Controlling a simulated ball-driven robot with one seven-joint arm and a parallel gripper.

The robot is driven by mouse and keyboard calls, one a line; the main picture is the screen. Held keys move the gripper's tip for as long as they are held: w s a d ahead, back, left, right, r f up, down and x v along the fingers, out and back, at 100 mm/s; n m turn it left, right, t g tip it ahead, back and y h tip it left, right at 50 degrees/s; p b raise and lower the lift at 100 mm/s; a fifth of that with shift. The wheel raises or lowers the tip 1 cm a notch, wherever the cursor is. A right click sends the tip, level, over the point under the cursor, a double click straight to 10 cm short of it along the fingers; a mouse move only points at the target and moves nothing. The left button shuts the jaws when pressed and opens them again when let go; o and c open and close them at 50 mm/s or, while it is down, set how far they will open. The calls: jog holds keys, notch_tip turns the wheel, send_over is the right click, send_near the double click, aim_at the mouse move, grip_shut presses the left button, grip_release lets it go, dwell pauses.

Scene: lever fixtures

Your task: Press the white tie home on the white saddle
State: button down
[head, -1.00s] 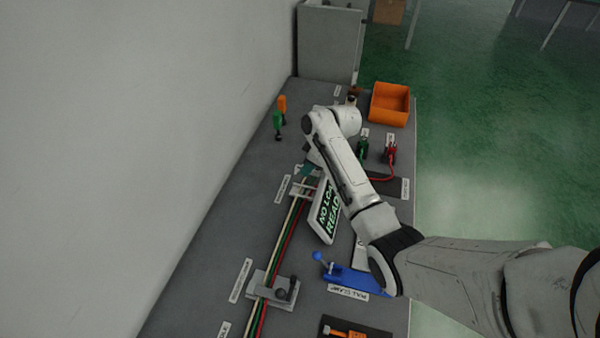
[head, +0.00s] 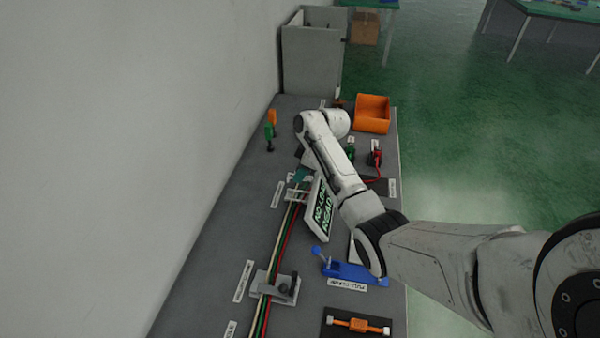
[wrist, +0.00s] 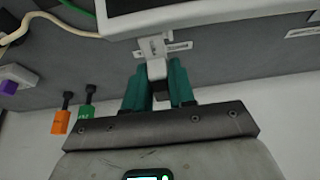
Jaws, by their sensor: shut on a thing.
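My gripper shows in the wrist view (wrist: 158,85) with its teal fingers closed on a white block, which I take to be the white tie (wrist: 157,69). The white saddle (wrist: 152,45) is just beyond the fingertips, below the screen's edge, and the tie appears to meet it. Whether it is fully seated cannot be told. In the head view my gripper (head: 298,177) is a small teal patch at the far side of the saddle (head: 296,194), partly hidden by my arm. The tie cannot be made out there.
A tilted screen (head: 321,210) stands close right of the saddle. Cables (head: 277,245) run along the bench to a grey clamp (head: 275,286). A blue lever fixture (head: 350,270) and an orange bin (head: 372,113) are on the right.

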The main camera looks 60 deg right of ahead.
jog(key=shift+f+b, duration=1.1)
jog(key=shift+f, duration=0.4)
jog(key=shift+f+b, duration=1.1)
jog(key=shift+f, duration=0.5)
dwell(0.6)
jog(key=shift+f, duration=0.15)
